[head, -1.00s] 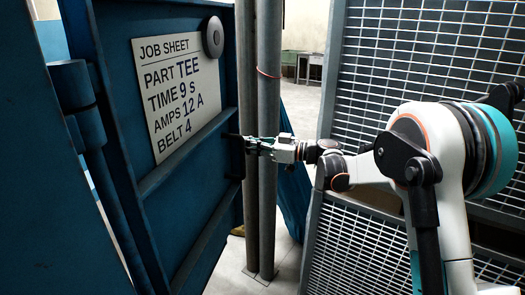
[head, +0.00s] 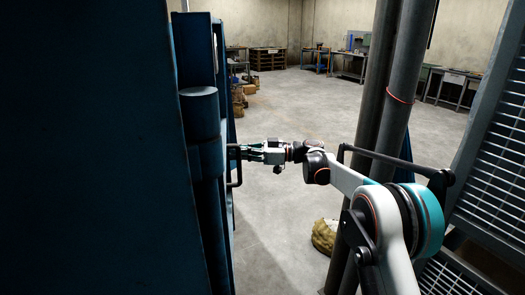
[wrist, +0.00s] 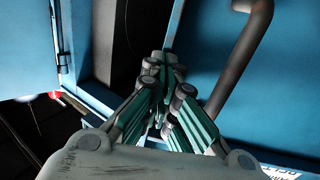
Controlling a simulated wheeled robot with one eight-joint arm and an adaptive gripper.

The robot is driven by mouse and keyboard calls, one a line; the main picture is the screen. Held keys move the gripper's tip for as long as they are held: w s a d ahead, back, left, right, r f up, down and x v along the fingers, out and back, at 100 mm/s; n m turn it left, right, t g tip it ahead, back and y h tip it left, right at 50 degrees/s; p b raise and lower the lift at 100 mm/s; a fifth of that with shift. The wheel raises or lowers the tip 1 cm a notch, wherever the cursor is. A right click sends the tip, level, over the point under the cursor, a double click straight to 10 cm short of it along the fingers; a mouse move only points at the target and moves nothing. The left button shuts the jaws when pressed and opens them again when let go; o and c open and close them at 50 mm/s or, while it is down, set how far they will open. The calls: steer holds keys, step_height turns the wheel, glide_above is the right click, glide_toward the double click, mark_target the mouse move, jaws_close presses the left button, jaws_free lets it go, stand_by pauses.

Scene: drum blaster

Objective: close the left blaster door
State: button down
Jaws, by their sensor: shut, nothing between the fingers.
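The blue blaster door (head: 224,85) shows nearly edge-on in the head view, beyond a hinge barrel (head: 200,125). Its dark bar handle (head: 238,180) sticks out from the far edge of that strip. My gripper (head: 241,153) is at the handle, pointing left at the door. In the wrist view my gripper (wrist: 163,72) has its teal fingers together, with nothing between them. A bent dark bar (wrist: 238,60), which looks like the handle, runs right of the fingers, in front of a blue panel (wrist: 200,45). Whether the fingers touch the bar or the panel cannot be told.
A large dark blue wall (head: 85,150) fills the left of the head view. Two grey posts (head: 385,110) and a mesh panel (head: 495,150) stand at right, close to my arm. A yellowish sack (head: 325,236) lies by the posts. Open concrete floor (head: 310,110) stretches beyond.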

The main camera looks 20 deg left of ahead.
steer(key=s+a+g, duration=0.1)
steer(key=s+a, duration=0.4)
steer(key=a, duration=0.3)
steer(key=s+a+n+g+h, duration=0.1)
steer(key=s+a, duration=0.5)
steer(key=a, duration=0.1)
steer(key=shift+a+n+p, duration=0.3)
steer(key=shift+a+p, duration=0.05)
steer(key=shift+p, duration=0.05)
steer(key=shift+r, duration=0.1)
